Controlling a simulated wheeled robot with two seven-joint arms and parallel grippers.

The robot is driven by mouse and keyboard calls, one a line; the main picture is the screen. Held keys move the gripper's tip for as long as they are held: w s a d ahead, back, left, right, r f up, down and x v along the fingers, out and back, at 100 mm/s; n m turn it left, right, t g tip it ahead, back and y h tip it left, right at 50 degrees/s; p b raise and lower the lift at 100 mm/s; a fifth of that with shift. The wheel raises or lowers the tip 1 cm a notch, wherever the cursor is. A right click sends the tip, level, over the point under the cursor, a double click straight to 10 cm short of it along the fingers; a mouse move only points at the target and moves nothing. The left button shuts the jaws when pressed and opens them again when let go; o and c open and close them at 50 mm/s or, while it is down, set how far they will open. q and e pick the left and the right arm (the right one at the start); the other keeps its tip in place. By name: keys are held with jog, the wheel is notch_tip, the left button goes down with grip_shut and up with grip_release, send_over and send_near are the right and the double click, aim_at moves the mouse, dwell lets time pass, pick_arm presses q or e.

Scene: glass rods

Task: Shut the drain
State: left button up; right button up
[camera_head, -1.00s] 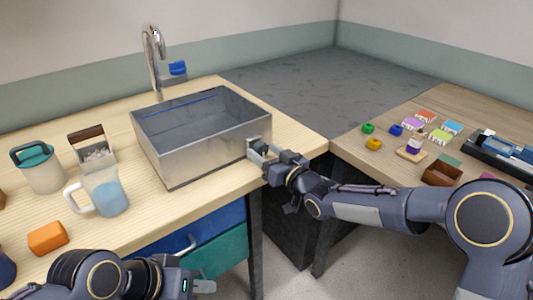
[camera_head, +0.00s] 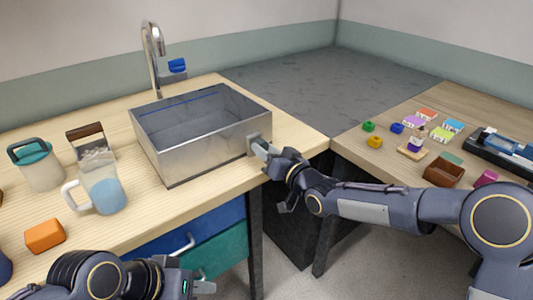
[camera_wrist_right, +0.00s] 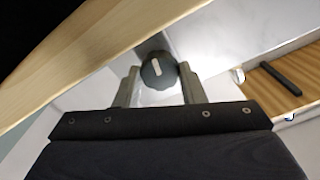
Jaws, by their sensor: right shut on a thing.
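A grey metal sink basin (camera_head: 200,150) stands on the wooden counter. On its right side is a round dark drain knob (camera_wrist_right: 158,72) with a pale mark, clear in the right wrist view. The knob sits between the two fingers of my right gripper (camera_wrist_right: 158,88), which is shut on it. In the head view my right gripper (camera_head: 262,147) is at the basin's right wall and largely hides the knob. My left gripper (camera_head: 203,287) is low at the picture's bottom, away from the sink; its fingers are too unclear to judge. The drain inside the basin is not visible.
A faucet (camera_head: 152,55) stands behind the basin. A blue-filled pitcher (camera_head: 105,190), a teal-lidded jar (camera_head: 40,167) and an orange block (camera_head: 45,235) are on the left counter. Small coloured blocks and boxes lie on the right table. The counter just right of the basin is clear.

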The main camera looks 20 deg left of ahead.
jog(key=m+b, duration=0.2)
jog(key=m, duration=0.2)
jog(key=shift+f+m, duration=0.15)
jog(key=shift+m, duration=0.25)
jog(key=m+b, duration=0.2)
jog(key=m, duration=0.1)
jog(key=shift+m, duration=0.3)
jog(key=m+b, duration=0.2)
jog(key=m, duration=0.2)
jog(key=shift+b, duration=0.3)
jog(key=shift+m+b, duration=0.55)
jog(key=shift+m, duration=0.85)
jog(key=o, duration=1)
